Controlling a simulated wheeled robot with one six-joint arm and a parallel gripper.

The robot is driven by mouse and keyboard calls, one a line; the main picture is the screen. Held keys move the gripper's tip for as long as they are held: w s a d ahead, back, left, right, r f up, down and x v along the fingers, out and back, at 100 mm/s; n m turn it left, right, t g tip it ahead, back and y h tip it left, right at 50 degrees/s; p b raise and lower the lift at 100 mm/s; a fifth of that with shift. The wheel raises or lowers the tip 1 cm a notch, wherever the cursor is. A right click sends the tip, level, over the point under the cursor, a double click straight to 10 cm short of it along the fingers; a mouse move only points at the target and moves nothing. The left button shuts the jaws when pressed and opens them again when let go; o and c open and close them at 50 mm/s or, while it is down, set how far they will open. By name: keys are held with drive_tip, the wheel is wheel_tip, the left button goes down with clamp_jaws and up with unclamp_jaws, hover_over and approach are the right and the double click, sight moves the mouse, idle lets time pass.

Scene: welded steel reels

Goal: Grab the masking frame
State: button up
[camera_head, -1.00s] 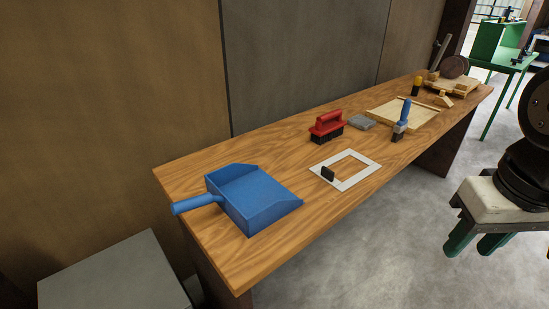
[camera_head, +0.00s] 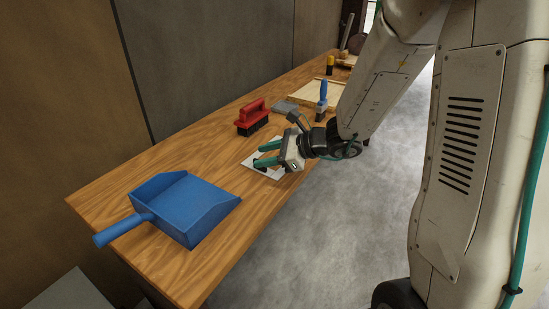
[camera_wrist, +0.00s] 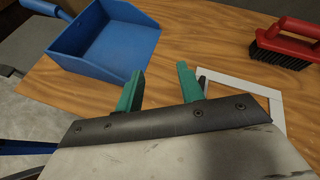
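The masking frame is a flat white rectangular frame with a small black upright grip. It lies on the wooden workbench, and in the head view the frame (camera_head: 250,160) is largely hidden by my gripper. In the wrist view the white frame (camera_wrist: 270,93) shows at the right, with its black grip (camera_wrist: 202,82) partly behind my right finger. My gripper (camera_head: 262,155) hangs over the frame with its green fingers apart. In the wrist view the gripper (camera_wrist: 158,88) is open, with only bare wood between the fingertips; the black grip is beside the right finger, outside the gap.
A blue dustpan (camera_head: 185,208) lies to the left on the workbench (camera_head: 130,175). A red-handled brush (camera_head: 252,117) stands behind the frame. A grey block (camera_head: 285,107), a blue-handled brush (camera_head: 322,100) and a wooden tray (camera_head: 305,93) are farther along. Bare wood lies between dustpan and frame.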

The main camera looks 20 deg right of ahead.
drive_tip(key=w+d+f+m, duration=0.1)
drive_tip(key=f+m, duration=0.1)
drive_tip(key=w+d+f+m+t+h, duration=0.1)
drive_tip(key=d+f, duration=0.1)
drive_tip(key=w+d+f+m+t+h, duration=0.1)
drive_tip(key=d+f+m, duration=0.1)
drive_tip(key=shift+w+m, duration=0.3)
drive_tip(key=shift+w, duration=0.1)
drive_tip(key=shift+w+d+f+h, duration=0.15)
drive_tip(key=shift+w+f+h, duration=0.1)
drive_tip(key=shift+h, duration=0.05)
drive_tip(key=x, duration=0.7)
drive_tip(key=shift+w+f, duration=0.15)
drive_tip(key=shift+w, duration=0.05)
clamp_jaws()
